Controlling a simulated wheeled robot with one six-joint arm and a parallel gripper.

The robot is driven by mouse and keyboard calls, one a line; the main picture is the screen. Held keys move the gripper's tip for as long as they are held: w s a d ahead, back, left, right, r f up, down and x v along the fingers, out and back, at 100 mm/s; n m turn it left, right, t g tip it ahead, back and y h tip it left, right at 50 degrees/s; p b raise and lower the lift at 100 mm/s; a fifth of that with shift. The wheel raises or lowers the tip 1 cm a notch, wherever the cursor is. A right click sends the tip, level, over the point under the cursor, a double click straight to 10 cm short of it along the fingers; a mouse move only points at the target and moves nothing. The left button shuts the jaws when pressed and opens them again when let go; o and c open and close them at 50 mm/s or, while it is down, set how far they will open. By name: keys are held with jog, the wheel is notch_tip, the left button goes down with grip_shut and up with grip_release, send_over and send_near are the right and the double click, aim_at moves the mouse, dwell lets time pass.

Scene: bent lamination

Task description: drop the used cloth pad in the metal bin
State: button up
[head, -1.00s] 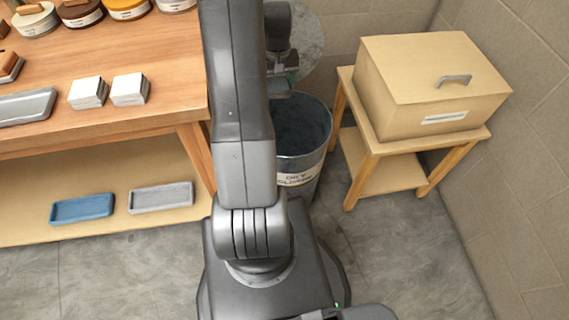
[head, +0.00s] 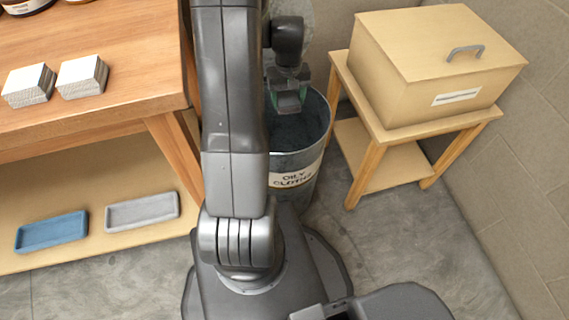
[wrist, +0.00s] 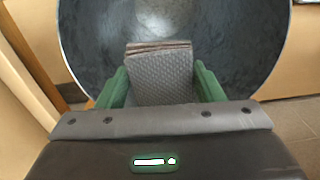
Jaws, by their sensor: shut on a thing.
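The used cloth pad (wrist: 160,72) is a grey, folded, textured pad with brownish layers at its far edge. My gripper (wrist: 160,90) is shut on it, with a green finger on each side. In the wrist view the pad is over the open mouth of the metal bin (wrist: 90,50). In the head view the bin (head: 300,160) is a grey bucket labelled for oily cloths, with a dark inside. My gripper (head: 288,102) shows there at the bin's rear rim, above the opening. My arm hides part of the bin's left side.
A wooden workbench (head: 120,55) with two white pads (head: 55,82) stands left. Its lower shelf holds a blue tray (head: 52,231) and a grey tray (head: 142,211). A small wooden stand (head: 375,125) with a lidded box (head: 430,65) is close right of the bin.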

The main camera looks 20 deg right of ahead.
notch_tip(320, 180, down, 3)
jog(key=shift+f+b, duration=0.2)
jog(key=shift+b, duration=0.75)
jog(key=o, duration=1.1)
jog(key=shift+c, duration=0.2)
jog(key=shift+r, duration=0.15)
notch_tip(320, 180, up, 14)
jog(key=p, duration=0.4)
jog(key=shift+f, duration=0.25)
notch_tip(320, 180, down, 13)
jog(key=b, duration=0.3)
jog(key=shift+f, duration=0.1)
notch_tip(320, 180, up, 5)
jog(key=p, duration=0.3)
jog(key=shift+f, duration=0.1)
